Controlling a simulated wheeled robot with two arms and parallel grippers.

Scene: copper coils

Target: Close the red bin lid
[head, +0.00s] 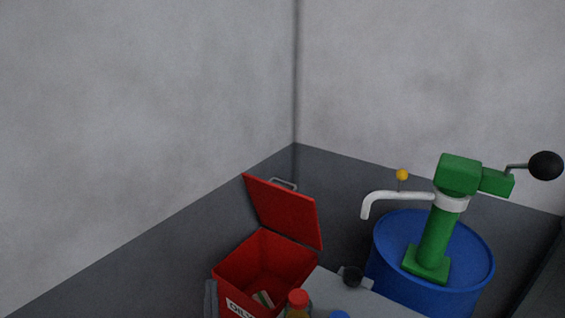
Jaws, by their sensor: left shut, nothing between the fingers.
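The red bin (225,277) stands at the lower middle, with a partly cut-off white label on its front. Its red lid (283,212) is open, tilted up and back from the bin's far edge, with a grey wire handle at its top. Some small pale items lie inside the bin. My left gripper (211,297) shows as a dark grey upright shape at the bottom edge, beside the bin's left front side. It is shut and empty, apart from the lid. Its lower part is cut off. My right gripper is not in view.
A light grey surface (373,302) lies right of the bin, with a black knob-like thing (352,277). A red-capped bottle (298,301) and a blue cap (340,314) are in front. A blue drum (393,262) with a green pump (436,240) stands right. Grey walls close the corner behind.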

